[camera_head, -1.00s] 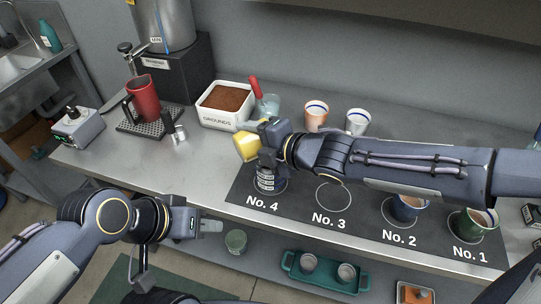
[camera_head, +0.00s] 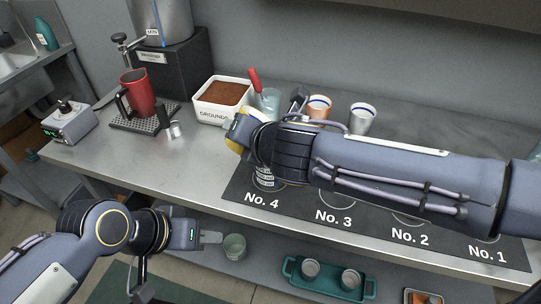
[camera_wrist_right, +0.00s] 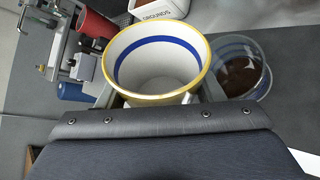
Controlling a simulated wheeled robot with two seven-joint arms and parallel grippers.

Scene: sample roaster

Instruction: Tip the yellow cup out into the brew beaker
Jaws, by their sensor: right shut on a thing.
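The yellow cup (camera_head: 236,138) is mostly hidden behind my right wrist in the head view. The right wrist view shows the cup (camera_wrist_right: 155,62) with a yellow rim and a white inside with a blue band; I see no contents. My right gripper (camera_wrist_right: 155,98) is shut on it. A clear beaker with dark brown contents (camera_wrist_right: 243,70), likely the brew beaker, is just right of the cup there. In the head view, a beaker with white markings (camera_head: 265,178) at No. 4 is partly covered by my arm. My left gripper (camera_head: 210,238) hangs before the counter, empty; its jaw gap is unclear.
The white grounds box (camera_head: 222,118) and red mug (camera_head: 137,93) stand behind and left. A glass (camera_head: 268,103), copper cup (camera_head: 319,108) and white cup (camera_head: 362,118) stand at the back. The counter's front left is clear. A teal tray (camera_head: 330,284) is below.

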